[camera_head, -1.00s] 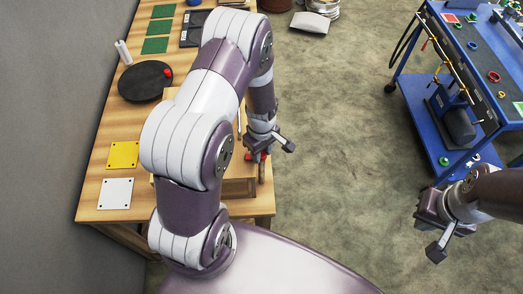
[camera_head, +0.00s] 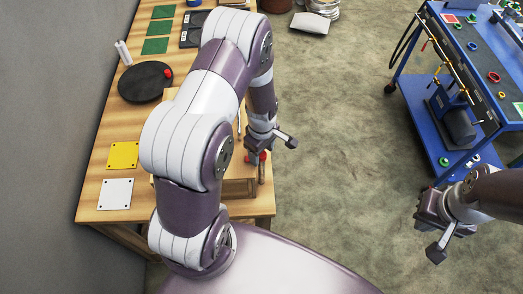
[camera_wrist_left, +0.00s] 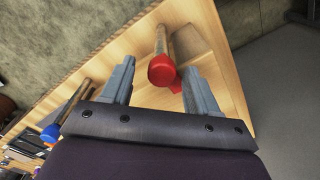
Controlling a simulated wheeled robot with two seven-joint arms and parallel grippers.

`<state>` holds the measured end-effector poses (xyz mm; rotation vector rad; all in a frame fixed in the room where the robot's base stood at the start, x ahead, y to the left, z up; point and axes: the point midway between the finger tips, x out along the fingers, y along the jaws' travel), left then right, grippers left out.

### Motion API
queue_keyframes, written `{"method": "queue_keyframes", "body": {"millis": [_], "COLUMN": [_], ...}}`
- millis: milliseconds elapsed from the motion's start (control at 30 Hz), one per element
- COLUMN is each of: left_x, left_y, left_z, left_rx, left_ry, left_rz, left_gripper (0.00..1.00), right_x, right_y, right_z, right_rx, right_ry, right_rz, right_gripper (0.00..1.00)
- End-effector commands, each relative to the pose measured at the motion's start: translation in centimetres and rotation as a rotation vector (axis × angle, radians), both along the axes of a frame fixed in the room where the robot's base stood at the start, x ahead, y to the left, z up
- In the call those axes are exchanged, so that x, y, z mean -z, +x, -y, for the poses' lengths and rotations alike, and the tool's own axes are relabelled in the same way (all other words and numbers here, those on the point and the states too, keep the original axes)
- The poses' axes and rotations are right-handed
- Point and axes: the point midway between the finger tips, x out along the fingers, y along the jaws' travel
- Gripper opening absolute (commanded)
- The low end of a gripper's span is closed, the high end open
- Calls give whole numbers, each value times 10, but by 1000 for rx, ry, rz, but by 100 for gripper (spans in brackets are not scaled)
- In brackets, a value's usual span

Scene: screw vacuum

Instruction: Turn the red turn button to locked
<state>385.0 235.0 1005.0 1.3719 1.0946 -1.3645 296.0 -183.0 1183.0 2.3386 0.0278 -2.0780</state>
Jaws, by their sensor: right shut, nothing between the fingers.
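A red round knob (camera_wrist_left: 161,71) sits at the near end of a brownish cylinder in the left wrist view. A second red part (camera_wrist_left: 176,85) shows partly behind it. In the head view some red (camera_head: 262,156) shows just below my left gripper (camera_head: 270,142), at the bench's front right corner. In the wrist view my left gripper (camera_wrist_left: 158,75) is open, with a finger on either side of the red knob. I cannot tell whether they touch it. Any locked marking is not visible. My right gripper (camera_head: 437,230) is shut and empty over the floor at the right.
The wooden bench (camera_head: 90,185) holds a black disc (camera_head: 140,88), a yellow plate (camera_head: 123,155) and a white plate (camera_head: 116,193). A blue-capped tool (camera_wrist_left: 51,133) shows in the wrist view. A blue cart (camera_head: 410,100) stands at the right. Open floor lies between.

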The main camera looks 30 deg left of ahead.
Motion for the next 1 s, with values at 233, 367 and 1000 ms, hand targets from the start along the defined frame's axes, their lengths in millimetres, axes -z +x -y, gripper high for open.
{"method": "queue_keyframes", "body": {"millis": [233, 367, 1000], "left_x": [1, -6, -126], "left_y": [-1, 0, -2], "left_z": [0, 0, 0], "left_rx": [1, 1, 1], "left_ry": [0, 0, 0], "left_rz": [-3, -1, -2], "left_gripper": [59, 59, 59], "right_x": [0, 3, 28], "right_y": [0, 0, 0], "right_z": [0, 0, 0], "right_rx": [0, 0, 0], "right_ry": [0, 0, 0], "right_rz": [0, 0, 0], "right_gripper": [0, 0, 0]}}
